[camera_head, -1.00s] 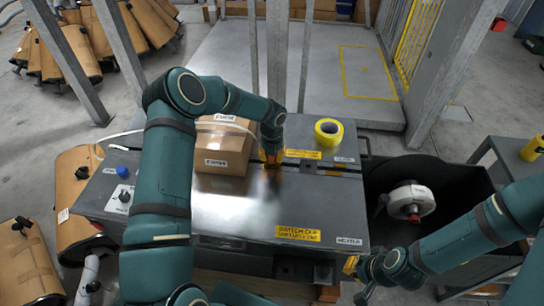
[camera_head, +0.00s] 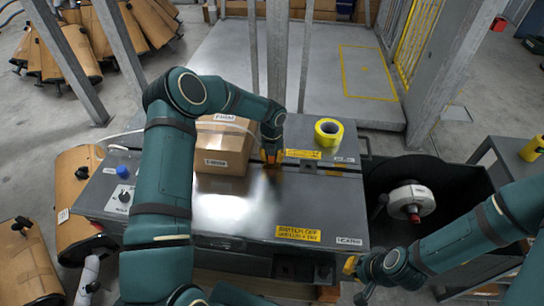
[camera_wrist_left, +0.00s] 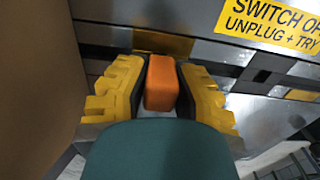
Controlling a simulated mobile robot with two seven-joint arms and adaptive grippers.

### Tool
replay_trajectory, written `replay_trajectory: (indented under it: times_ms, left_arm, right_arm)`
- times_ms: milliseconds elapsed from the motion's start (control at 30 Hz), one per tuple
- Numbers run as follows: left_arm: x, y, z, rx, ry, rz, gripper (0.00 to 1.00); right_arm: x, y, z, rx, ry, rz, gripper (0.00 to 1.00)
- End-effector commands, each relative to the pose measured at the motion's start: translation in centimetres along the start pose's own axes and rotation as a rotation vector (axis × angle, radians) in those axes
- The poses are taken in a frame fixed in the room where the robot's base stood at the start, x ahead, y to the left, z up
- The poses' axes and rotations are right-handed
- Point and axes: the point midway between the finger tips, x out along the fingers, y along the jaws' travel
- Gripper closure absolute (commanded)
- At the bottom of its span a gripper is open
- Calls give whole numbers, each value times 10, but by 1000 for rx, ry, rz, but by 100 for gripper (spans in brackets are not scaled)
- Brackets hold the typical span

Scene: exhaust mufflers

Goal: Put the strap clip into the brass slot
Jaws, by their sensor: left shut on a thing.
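My left gripper (camera_head: 271,157) is low over the grey machine top (camera_head: 225,213), just right of the cardboard box. In the left wrist view its yellow fingers (camera_wrist_left: 160,92) are shut on an orange block, which I take to be the strap clip (camera_wrist_left: 161,80). A brass-coloured plate (camera_wrist_left: 163,43) lies beyond the clip, close in line with its far end. I cannot tell whether the clip touches it or whether it holds the slot opening. My right gripper (camera_head: 351,267) is off the machine's front right corner, its jaws unclear.
The taped cardboard box (camera_head: 222,160) stands close left of my left gripper. A yellow tape roll (camera_head: 328,131) sits at the back right. A black bin (camera_head: 450,190) with a white reel (camera_head: 411,201) stands right of the machine. The front middle of the top is clear.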

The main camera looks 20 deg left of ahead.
Motion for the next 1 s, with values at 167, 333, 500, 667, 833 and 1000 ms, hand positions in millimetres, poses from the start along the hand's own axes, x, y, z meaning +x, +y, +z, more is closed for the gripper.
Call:
replay_trajectory:
  times_ms: [167,333,500,667,833,1000]
  left_arm:
    - [1,0,0,0,0,0,100]
    - [4,0,0,0,0,0,100]
    - [7,0,0,0,0,0,100]
    - [10,0,0,0,0,0,100]
    - [9,0,0,0,0,0,47]
    - [9,0,0,0,0,0,47]
  right_arm:
    - [0,0,0,0,0,0,100]
    - [2,1,0,0,0,0,100]
    - [4,2,0,0,0,0,100]
    - [6,2,1,0,0,0,100]
    - [5,2,1,0,0,0,100]
    - [5,2,0,0,0,0,100]
